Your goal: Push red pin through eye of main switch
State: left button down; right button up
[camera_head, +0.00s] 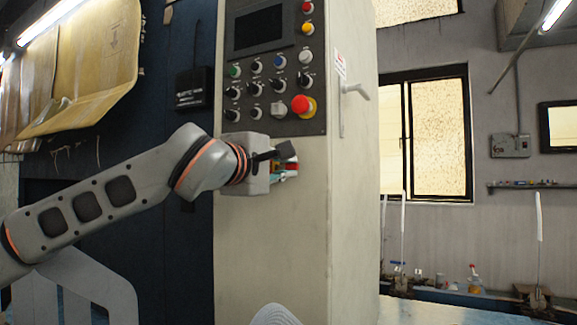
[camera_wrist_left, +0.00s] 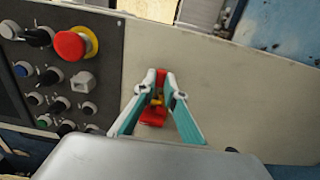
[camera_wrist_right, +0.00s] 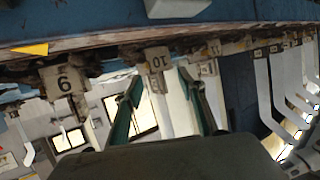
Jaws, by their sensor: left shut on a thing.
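My left gripper (camera_wrist_left: 161,78) reaches the pale cabinet face below the control panel. Its teal fingers are closed in on a small red piece (camera_wrist_left: 162,77) at their tips, which looks like the red pin. A red and yellow part (camera_wrist_left: 152,117), probably the main switch, shows between the fingers. Its eye cannot be made out, nor whether the pin is in it. In the head view the left gripper (camera_head: 287,166) hides most of these parts. My right gripper (camera_wrist_right: 157,88) shows only in the right wrist view, its fingers apart with no held thing visible.
A control panel (camera_head: 270,85) with several knobs and a red emergency stop (camera_head: 302,105) is just above the left gripper. A door handle (camera_head: 355,90) sticks out at the cabinet's right side. Numbered plates (camera_wrist_right: 65,83) on a rail lie before the right gripper.

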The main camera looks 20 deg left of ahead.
pick_arm(q)
jog(key=shift+w+a, duration=0.2)
jog(key=shift+a, duration=0.75)
jog(key=c, duration=2)
grip_release()
jog(key=s, duration=0.4)
jog(key=s+a, duration=0.1)
jog(key=s, duration=0.3)
jog(key=s+a, duration=0.1)
jog(key=s, duration=0.2)
jog(key=shift+s+a, duration=0.2)
jog(key=shift+s, duration=0.2)
